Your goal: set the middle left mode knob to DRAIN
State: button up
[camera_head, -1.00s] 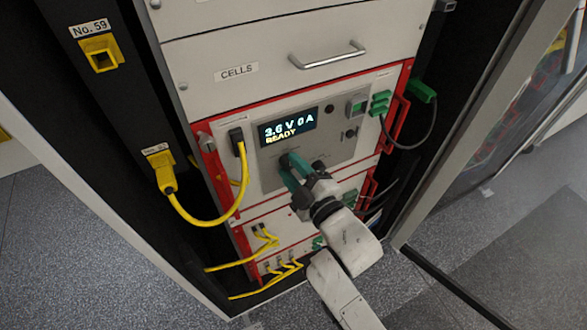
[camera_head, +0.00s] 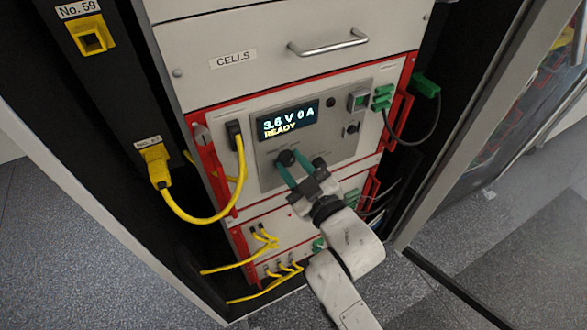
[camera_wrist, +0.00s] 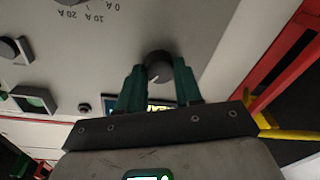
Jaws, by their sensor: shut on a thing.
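The cycler unit (camera_head: 265,182) has a grey panel with a display (camera_head: 288,120) reading "3.6 V 0 A" and "READY". Below the display is a dark round mode knob (camera_head: 286,157). My gripper (camera_head: 299,164) is at the panel with its teal fingers on this knob. In the wrist view the knob (camera_wrist: 158,66) sits between the two fingertips of my gripper (camera_wrist: 160,77), which are shut on it. A pale pointer mark shows on the knob's face. The mode lettering around it is not readable, so I cannot tell its setting.
A second knob (camera_wrist: 70,2), marked 0 A, 10 A and 20 A, is nearby on the panel. A yellow cable (camera_head: 205,222) loops at the left, and a green-plugged black cable (camera_head: 427,86) at the right. The CELLS drawer (camera_head: 280,60) with its handle is above.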

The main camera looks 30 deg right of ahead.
jog(key=shift+f+m, duration=0.1)
jog(key=shift+m, duration=0.5)
jog(key=shift+b, duration=0.3)
jog(key=o, duration=1)
jog(key=shift+o, duration=0.2)
jog(key=s, duration=1)
jog(key=shift+s+d+f, duration=0.25)
jog(key=shift+s+d, duration=0.1)
jog(key=shift+s, duration=0.05)
